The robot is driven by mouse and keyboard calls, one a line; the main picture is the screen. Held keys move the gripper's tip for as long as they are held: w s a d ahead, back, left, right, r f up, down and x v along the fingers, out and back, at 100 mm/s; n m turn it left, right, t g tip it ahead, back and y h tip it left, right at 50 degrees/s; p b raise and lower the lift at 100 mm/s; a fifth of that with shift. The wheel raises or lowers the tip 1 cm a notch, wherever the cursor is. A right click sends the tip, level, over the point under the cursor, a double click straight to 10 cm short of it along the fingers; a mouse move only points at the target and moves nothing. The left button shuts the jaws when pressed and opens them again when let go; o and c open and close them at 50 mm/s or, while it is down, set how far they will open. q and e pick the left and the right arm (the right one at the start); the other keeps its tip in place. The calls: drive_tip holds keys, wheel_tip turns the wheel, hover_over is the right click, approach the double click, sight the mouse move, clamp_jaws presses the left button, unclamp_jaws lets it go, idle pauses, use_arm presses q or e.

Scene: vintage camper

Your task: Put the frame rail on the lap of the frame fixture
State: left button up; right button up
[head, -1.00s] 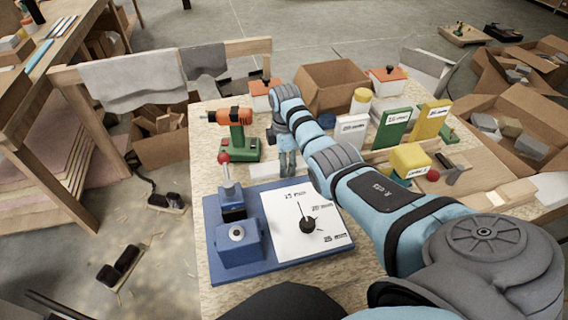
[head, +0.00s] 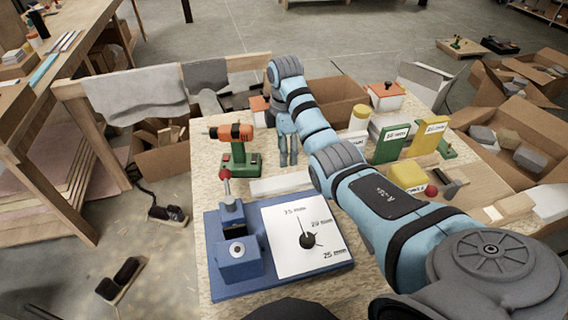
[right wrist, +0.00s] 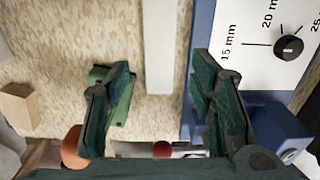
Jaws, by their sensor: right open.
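A pale straight bar (head: 280,185), which looks like the frame rail, lies on the workbench between the drill and the blue clamp base. In the right wrist view the bar (right wrist: 158,45) runs from the top edge into the space between my fingers. My right gripper (head: 287,160) points down, open and empty, beyond the bar in the head view; its fingers (right wrist: 163,68) are apart with nothing between them. A pale wooden piece (head: 512,207) on a board at the right may belong to the frame fixture; its lap cannot be made out, and my arm hides part of this area. My left gripper is out of view.
An orange and green drill (head: 238,158) stands close left of my right gripper. The blue base (head: 222,258) carries a red-knobbed clamp and a white dial card (head: 300,255). Green (head: 391,145) and yellow (head: 428,137) labelled blocks and a yellow lump (head: 407,176) stand at right.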

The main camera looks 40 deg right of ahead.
wheel_tip(320, 180, up, 3)
drive_tip(key=p, duration=0.2)
drive_tip(key=b, duration=0.3)
approach(285, 180)
wheel_tip(285, 180, down, 9)
drive_tip(key=shift+s+r, duration=0.1)
drive_tip(key=shift+r, duration=0.05)
drive_tip(key=shift+c, duration=0.6)
drive_tip(key=c, duration=1)
drive_tip(key=shift+r, duration=0.15)
